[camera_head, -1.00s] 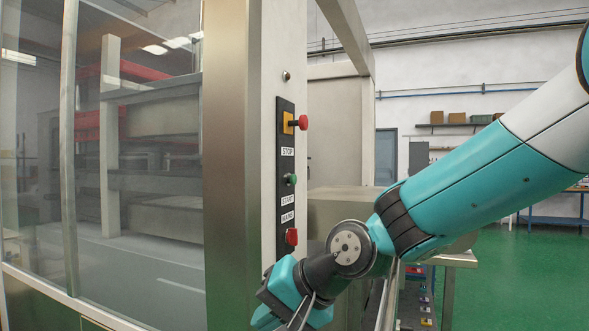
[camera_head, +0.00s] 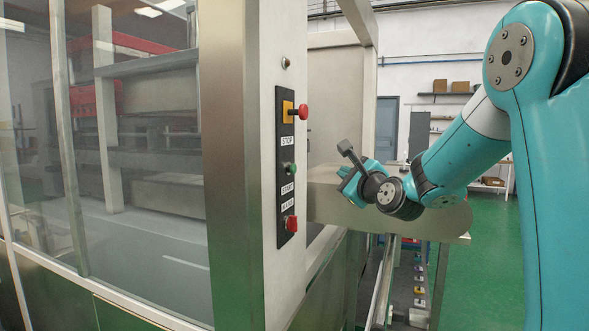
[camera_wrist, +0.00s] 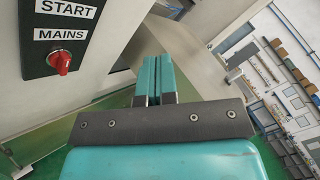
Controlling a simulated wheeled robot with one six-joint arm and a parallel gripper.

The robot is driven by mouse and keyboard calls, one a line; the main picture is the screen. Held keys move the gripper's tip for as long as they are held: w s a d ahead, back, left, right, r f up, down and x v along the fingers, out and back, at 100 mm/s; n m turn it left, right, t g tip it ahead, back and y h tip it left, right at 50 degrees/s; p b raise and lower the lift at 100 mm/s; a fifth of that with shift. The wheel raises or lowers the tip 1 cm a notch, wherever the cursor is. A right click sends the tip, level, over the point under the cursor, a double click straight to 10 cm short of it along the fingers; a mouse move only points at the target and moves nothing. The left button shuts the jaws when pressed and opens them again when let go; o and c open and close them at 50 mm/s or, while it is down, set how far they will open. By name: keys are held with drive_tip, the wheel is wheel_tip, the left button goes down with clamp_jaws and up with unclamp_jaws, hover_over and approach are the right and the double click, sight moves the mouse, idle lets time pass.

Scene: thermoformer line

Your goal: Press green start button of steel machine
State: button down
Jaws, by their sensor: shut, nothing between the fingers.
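The steel machine (camera_head: 232,200) has a dark control panel (camera_head: 285,140) on its front post. The green start button (camera_head: 291,169) sits mid-panel, between the STOP and START labels. In the wrist view, the START label (camera_wrist: 67,8) is at the upper left, and the green button is out of frame. My gripper (camera_head: 345,148) is right of the panel, at about the green button's height in the picture, and clear of it. In the wrist view, the gripper's teal fingers (camera_wrist: 153,72) are together and empty, pointing past the panel's right side.
A red knob on a yellow plate (camera_head: 303,111) sticks out above the green button. A red mains switch (camera_head: 291,224) is below it and also shows in the wrist view (camera_wrist: 61,61). A metal surface (camera_head: 420,222) lies behind my gripper. Green floor (camera_head: 480,280) is open at right.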

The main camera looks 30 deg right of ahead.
sight(293, 169)
drive_tip(key=shift+a, duration=0.1)
drive_tip(key=w+a+p, duration=0.5)
drive_tip(key=w+p, duration=0.2)
drive_tip(key=shift+a, duration=0.2)
idle(2.0)
drive_tip(key=shift+w+a+p, duration=0.25)
drive_tip(key=shift+w+p, duration=0.05)
drive_tip(key=shift+w+a, duration=0.3)
drive_tip(key=shift+w, duration=0.1)
idle(0.8)
idle(0.3)
drive_tip(key=shift+s+d+b, duration=0.4)
drive_tip(key=shift+s+d, duration=0.15)
drive_tip(key=shift+s, duration=0.2)
